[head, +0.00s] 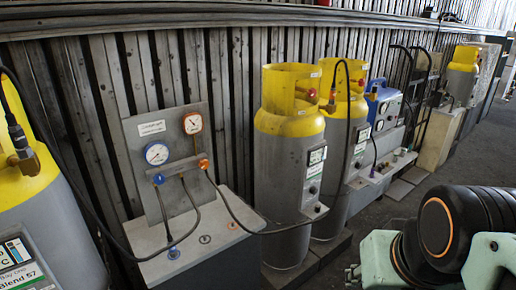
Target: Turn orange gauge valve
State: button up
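The orange gauge valve (203,164) is a small orange knob low on the right side of an upright grey panel (146,116). It sits below the orange-rimmed gauge (192,123). A dark hose runs down from the valve. A blue-rimmed gauge (157,153) and a blue valve knob (158,179) are to the left on the same panel. Parts of my own arm show at the lower right, well apart from the panel. My gripper's fingers do not show, so its opening cannot be seen.
A grey ledge (218,225) juts out below the panel, with hoses draped over it. Yellow-topped grey cylinders stand to the right (288,150) and at the left edge (50,225). A blue device (383,105) sits farther back. Open floor (400,208) lies at the right.

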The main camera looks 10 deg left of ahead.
aim_at(204, 163)
jog(key=i+l+u, duration=0.1)
jog(key=i, duration=0.45)
jog(key=i+l, duration=0.15)
jog(key=i, duration=0.4)
jog(key=i+u, duration=0.1)
jog(key=u, duration=1.2)
